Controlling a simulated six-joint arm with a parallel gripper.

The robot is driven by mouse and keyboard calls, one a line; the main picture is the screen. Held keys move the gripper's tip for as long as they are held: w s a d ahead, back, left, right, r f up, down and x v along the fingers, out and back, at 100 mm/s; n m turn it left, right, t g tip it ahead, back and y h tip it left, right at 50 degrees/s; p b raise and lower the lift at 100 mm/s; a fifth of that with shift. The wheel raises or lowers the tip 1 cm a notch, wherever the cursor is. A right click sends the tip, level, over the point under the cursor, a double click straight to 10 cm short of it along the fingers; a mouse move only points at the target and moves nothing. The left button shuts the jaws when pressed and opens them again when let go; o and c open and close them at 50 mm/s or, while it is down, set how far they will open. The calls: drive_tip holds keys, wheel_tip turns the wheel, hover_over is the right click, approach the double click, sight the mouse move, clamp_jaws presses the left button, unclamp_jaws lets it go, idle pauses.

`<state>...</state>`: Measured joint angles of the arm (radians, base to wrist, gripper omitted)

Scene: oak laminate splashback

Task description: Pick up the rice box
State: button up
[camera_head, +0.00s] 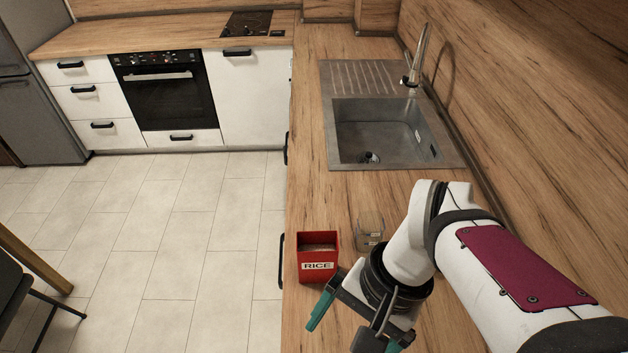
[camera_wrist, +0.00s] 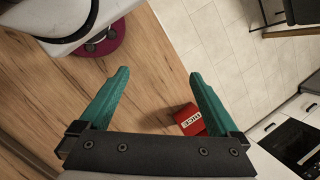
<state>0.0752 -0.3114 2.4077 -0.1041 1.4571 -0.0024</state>
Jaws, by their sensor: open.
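The rice box (camera_head: 318,266) is a red, open-topped box with a white "RICE" label. It stands upright on the wooden counter, near its left edge.
A clear container (camera_head: 370,229) stands on the counter just right of the rice box, close to my arm. A metal sink (camera_head: 385,130) with a tall faucet (camera_head: 419,55) lies farther back. The wooden splashback (camera_head: 520,90) bounds the right side. The counter between box and sink is clear.

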drive_tip(key=w+a+f+m+g+y, duration=0.15)
drive_tip(key=w+m+y, duration=0.3)
drive_tip(key=w, duration=0.55)
drive_tip(key=m+t+y, duration=0.3)
drive_tip(key=m+y, duration=0.3)
drive_tip(key=y, duration=0.1)
approach(303, 245)
drive_tip(key=a, duration=0.1)
drive_tip(key=w+a+f, duration=0.1)
drive_tip(key=shift+w+a+h, duration=0.1)
drive_tip(key=shift+a+h, duration=0.15)
drive_tip(key=shift+a, duration=0.1)
drive_tip(key=shift+w+f, duration=0.2)
drive_tip(key=shift+f, duration=0.15)
drive_tip(key=x, duration=0.7)
drive_tip(key=shift+s+a+f, duration=0.15)
drive_tip(key=shift+s, duration=0.2)
clamp_jaws()
